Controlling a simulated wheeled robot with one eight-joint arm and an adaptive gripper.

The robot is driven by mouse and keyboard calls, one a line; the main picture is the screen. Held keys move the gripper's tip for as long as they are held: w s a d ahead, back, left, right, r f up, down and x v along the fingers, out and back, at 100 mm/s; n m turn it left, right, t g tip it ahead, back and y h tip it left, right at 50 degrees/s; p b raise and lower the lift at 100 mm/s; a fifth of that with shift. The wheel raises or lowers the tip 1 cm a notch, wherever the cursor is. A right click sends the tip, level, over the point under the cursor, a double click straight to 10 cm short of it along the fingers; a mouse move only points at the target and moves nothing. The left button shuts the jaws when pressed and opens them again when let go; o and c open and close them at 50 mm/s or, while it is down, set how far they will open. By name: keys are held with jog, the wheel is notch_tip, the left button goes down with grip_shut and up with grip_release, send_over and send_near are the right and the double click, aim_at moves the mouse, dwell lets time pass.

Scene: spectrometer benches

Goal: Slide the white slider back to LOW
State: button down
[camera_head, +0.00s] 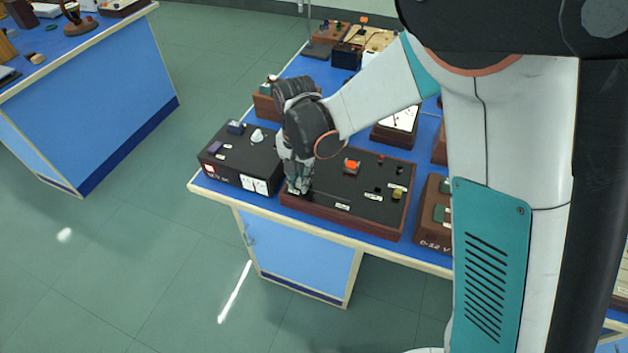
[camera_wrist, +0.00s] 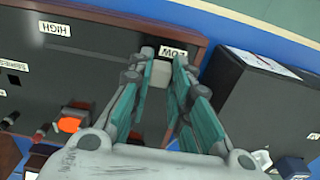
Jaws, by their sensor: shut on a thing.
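The white slider (camera_wrist: 157,74) shows between my fingertips in the wrist view, at the LOW end of the dark panel (camera_wrist: 95,55), close beside the LOW label (camera_wrist: 173,53). The HIGH label (camera_wrist: 55,29) is farther left along the same edge. My gripper (camera_wrist: 162,62) is shut on the slider, a finger on each side. In the head view my gripper (camera_head: 298,186) points down at the front left corner of the wood-framed panel (camera_head: 333,183). There the fingers hide the slider.
Open floor lies in front.

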aim_at(299, 180)
jog(key=shift+a, duration=0.2)
jog(key=c, duration=1.5)
grip_release()
jog(key=shift+w+a, duration=0.1)
jog(key=shift+a, duration=0.05)
notch_tip(299, 180, up, 12)
